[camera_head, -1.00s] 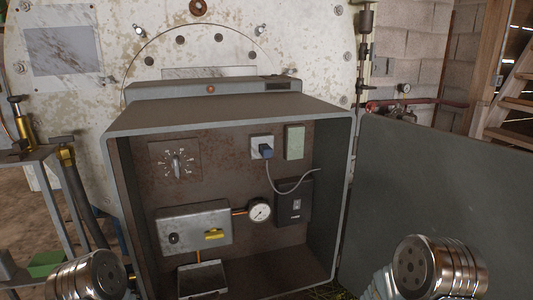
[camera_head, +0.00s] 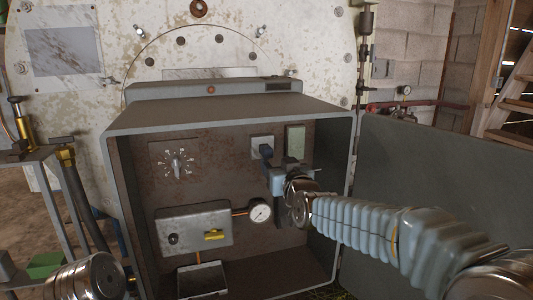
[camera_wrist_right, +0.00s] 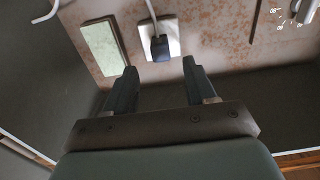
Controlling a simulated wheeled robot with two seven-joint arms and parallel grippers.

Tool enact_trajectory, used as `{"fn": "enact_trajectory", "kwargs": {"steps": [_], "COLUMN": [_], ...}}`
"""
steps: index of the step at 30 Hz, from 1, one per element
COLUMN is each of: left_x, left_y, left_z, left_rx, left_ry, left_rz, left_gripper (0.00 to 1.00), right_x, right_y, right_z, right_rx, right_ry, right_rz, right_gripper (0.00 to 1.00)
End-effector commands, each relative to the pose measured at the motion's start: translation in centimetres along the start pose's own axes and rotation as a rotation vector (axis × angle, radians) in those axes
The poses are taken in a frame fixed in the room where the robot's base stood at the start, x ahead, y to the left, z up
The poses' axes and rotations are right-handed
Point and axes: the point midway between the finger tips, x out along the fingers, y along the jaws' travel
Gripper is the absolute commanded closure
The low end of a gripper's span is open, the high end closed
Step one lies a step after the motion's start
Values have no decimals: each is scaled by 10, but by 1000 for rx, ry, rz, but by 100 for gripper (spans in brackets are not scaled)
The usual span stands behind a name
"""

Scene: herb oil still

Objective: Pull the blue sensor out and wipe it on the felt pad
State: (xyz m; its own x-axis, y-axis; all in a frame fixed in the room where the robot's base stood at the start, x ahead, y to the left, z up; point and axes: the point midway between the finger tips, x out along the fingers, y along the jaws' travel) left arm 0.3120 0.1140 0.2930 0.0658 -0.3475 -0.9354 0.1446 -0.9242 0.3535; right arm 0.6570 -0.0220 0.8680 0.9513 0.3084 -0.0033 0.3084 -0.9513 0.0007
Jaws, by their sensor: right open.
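The blue sensor (camera_head: 266,151) is seated in a pale square socket plate (camera_head: 257,140) on the back wall of the open cabinet. The green felt pad (camera_head: 295,141) is on the same wall, just right of the socket. My right gripper (camera_head: 268,168) is inside the cabinet, partly over the sensor in the head view. In the right wrist view its two fingers (camera_wrist_right: 159,70) are spread and empty. The sensor (camera_wrist_right: 159,47) shows beyond and between the fingertips, with its cable running up, and the felt pad (camera_wrist_right: 103,47) is to its left. My left gripper is out of view.
A dial (camera_head: 176,163), a metal box (camera_head: 193,229) with a yellow part and a round gauge (camera_head: 260,211) are on the cabinet's back wall. The open door (camera_head: 430,185) stands at the right. The cabinet's top edge (camera_head: 230,122) overhangs the space.

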Motion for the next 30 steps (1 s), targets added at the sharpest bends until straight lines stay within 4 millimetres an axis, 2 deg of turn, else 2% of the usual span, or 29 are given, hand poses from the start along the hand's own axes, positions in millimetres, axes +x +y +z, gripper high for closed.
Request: {"fn": "enact_trajectory", "kwargs": {"steps": [14, 20, 25, 30], "left_x": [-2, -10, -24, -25], "left_y": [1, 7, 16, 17], "left_z": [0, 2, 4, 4], "left_rx": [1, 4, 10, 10], "left_ry": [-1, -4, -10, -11], "left_rz": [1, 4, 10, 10], "left_gripper": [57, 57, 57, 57], "right_x": [5, 28, 53, 74], "right_y": [0, 0, 0, 0], "right_z": [-3, -3, -6, -3], "right_rx": [0, -2, -2, 0], "right_ry": [4, 2, 1, 2], "right_rz": [0, 1, 0, 0], "right_gripper": [45, 45, 45, 45]}}
